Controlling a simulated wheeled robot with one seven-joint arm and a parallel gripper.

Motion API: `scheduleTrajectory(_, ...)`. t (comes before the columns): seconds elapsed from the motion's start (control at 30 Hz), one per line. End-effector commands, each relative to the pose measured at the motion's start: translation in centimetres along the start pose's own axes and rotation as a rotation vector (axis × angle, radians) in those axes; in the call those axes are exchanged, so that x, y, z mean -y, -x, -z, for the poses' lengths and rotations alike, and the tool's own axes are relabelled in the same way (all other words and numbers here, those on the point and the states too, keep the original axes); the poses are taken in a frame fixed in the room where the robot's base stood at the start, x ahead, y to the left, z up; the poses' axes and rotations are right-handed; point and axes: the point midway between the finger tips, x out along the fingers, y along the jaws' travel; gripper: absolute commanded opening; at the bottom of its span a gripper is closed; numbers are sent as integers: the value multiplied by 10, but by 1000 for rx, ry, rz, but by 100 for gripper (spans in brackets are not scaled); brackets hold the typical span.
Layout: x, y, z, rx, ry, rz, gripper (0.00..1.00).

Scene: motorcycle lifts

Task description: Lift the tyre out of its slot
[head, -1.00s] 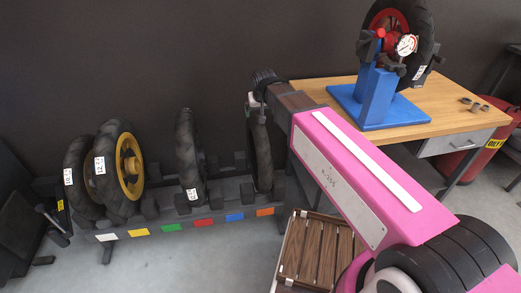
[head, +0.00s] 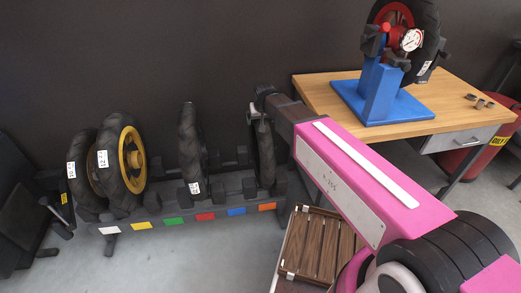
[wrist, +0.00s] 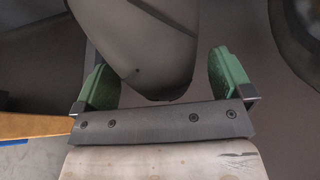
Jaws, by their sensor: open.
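A narrow dark tyre (head: 266,160) stands upright at the right end of the low rack, in the slot near the orange tag. My gripper (head: 258,108) is over the top of this tyre, and my arm hides part of it. In the wrist view my gripper (wrist: 162,72) is open, with one green pad on each side of a dark tyre section (wrist: 145,45). Gaps show between the tyre and both pads, so it is not gripped.
The rack (head: 160,213) also holds a middle tyre (head: 190,150) and two tyres at left, one with a yellow wheel (head: 131,153). A wooden table (head: 320,92) with a blue stand (head: 378,95) is at right. A slatted crate (head: 318,245) stands in front.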

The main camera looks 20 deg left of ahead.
Motion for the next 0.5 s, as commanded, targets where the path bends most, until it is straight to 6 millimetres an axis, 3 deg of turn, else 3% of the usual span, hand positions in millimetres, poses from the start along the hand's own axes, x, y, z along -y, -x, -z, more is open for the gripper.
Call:
scheduleTrajectory(0.1,0,-9,1,0,0,0,98)
scheduleTrajectory(0.3,0,-9,0,-1,0,0,98)
scheduleTrajectory(0.5,0,-9,0,0,0,0,33)
